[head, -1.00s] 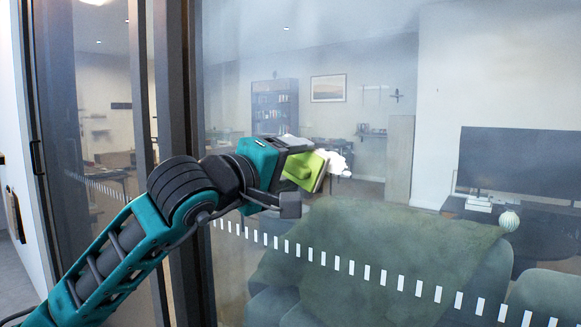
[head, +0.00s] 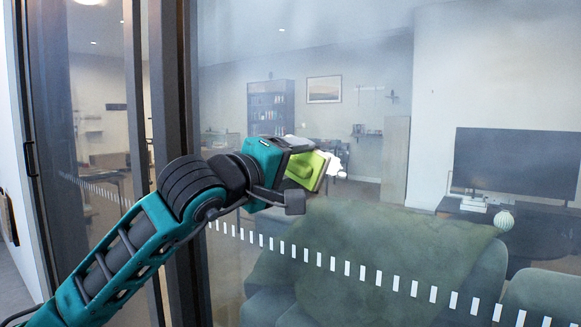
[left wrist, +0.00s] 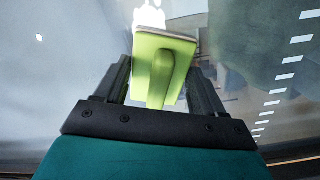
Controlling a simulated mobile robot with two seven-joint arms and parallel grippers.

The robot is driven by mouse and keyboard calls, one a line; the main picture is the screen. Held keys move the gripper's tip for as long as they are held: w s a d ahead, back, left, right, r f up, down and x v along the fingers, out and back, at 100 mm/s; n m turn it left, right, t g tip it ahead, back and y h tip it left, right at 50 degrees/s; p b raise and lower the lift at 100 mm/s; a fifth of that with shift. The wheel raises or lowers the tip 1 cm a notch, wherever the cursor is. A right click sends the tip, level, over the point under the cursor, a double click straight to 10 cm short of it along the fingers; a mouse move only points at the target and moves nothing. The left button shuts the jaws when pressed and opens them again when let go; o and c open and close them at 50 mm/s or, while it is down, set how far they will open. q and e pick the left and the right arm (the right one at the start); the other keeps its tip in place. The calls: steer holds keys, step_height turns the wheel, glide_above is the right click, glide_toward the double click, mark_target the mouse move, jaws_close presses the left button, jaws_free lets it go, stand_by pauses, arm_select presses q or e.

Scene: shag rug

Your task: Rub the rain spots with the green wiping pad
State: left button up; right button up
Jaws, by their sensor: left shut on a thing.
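The green wiping pad (head: 306,170) is at the end of my left arm, in front of the large glass pane (head: 240,225). My left gripper (head: 288,172) is shut on the pad's handle; the pad and its grip also show between the dark fingers in the left wrist view (left wrist: 161,68). The pad's face is turned to the glass; whether it touches cannot be told. White patches, perhaps foam or a cleared area, show just beyond the pad's edge (head: 335,160). The glass looks hazy, and separate rain spots are hard to make out. My right gripper is not in view.
Dark upright door frames (head: 176,120) stand left of the pane. A row of white dashes (head: 362,272) crosses the glass. Through it show a green sofa with a throw (head: 370,245), a television (head: 515,160) and a bookshelf (head: 270,107).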

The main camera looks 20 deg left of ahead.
mark_target(321, 167)
arm_select(q)
steer(key=shift+s+d+b, duration=0.35)
steer(key=shift+s+d, duration=0.05)
steer(key=shift+d, duration=0.5)
steer(key=shift+s+d+b, duration=0.3)
steer(key=shift+s+d, duration=0.05)
steer(key=shift+d, duration=0.5)
steer(key=shift+s+d+b, duration=0.3)
steer(key=shift+d+b, duration=0.05)
steer(key=shift+d, duration=0.55)
steer(key=shift+s+d+b, duration=0.25)
steer(key=shift+d+b, duration=0.05)
steer(key=shift+d, duration=0.6)
steer(key=shift+b, duration=0.4)
steer(key=shift+w+a+b, duration=0.25)
steer(key=shift+w+a, duration=0.05)
steer(key=shift+a, duration=0.5)
steer(key=shift+w+a+b, duration=0.2)
steer(key=shift+w+a, duration=0.1)
steer(key=shift+a, duration=0.5)
steer(key=shift+w+a+b, duration=0.1)
steer(key=shift+w+a, duration=0.15)
steer(key=shift+a, duration=0.4)
steer(key=shift+w+a+b, duration=0.15)
steer(key=shift+w+a, duration=0.1)
steer(key=shift+a, duration=0.45)
steer(key=shift+w+a+b, duration=0.1)
steer(key=shift+w+a, duration=0.15)
steer(key=shift+a, duration=0.4)
